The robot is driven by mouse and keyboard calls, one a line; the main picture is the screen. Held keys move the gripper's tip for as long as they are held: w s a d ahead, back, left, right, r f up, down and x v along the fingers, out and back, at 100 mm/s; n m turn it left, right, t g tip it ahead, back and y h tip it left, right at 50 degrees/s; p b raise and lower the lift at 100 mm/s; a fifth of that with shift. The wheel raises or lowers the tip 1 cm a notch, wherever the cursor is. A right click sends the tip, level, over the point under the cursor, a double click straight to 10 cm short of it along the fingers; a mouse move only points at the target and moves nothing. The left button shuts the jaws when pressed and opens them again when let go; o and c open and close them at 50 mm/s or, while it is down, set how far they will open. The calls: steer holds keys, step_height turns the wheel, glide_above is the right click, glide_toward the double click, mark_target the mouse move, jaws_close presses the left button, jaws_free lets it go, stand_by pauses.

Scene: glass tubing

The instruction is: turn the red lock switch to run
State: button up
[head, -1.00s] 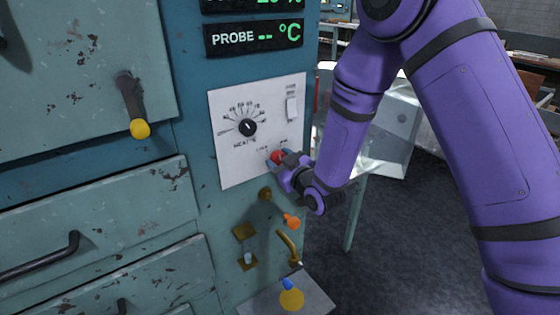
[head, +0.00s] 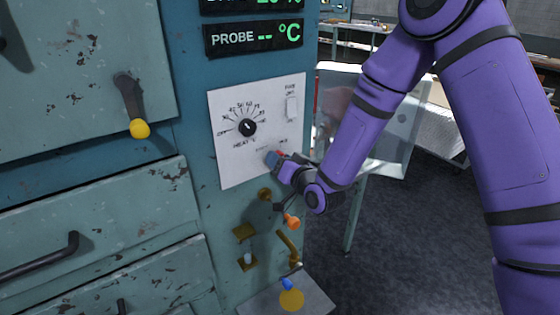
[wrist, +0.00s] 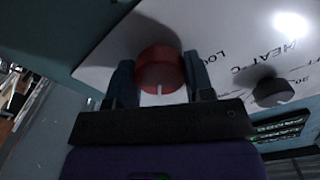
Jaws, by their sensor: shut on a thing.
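The red lock switch (wrist: 160,68) is a round red knob on the white control panel (head: 228,165). In the wrist view it sits between the two fingers of my gripper (wrist: 160,82), which is shut on it from both sides. A short white mark on the knob faces the gripper's palm. In the head view my gripper (head: 275,160) is at the panel's lower right, and its fingers hide nearly all of the red switch. The letters "LOC" show beside the knob in the wrist view; the run label cannot be read clearly.
A black heat dial (head: 247,127) is above left of the switch, and a white rocker switch (head: 292,108) is above it. An orange-handled valve (head: 291,221) and a brass pipe (head: 288,244) stick out below my gripper. Open floor lies to the right.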

steer(key=shift+m, duration=0.6)
steer(key=o, duration=0.9)
steer(key=shift+o, duration=0.2)
steer(key=v, duration=1.1)
steer(key=shift+w, duration=0.15)
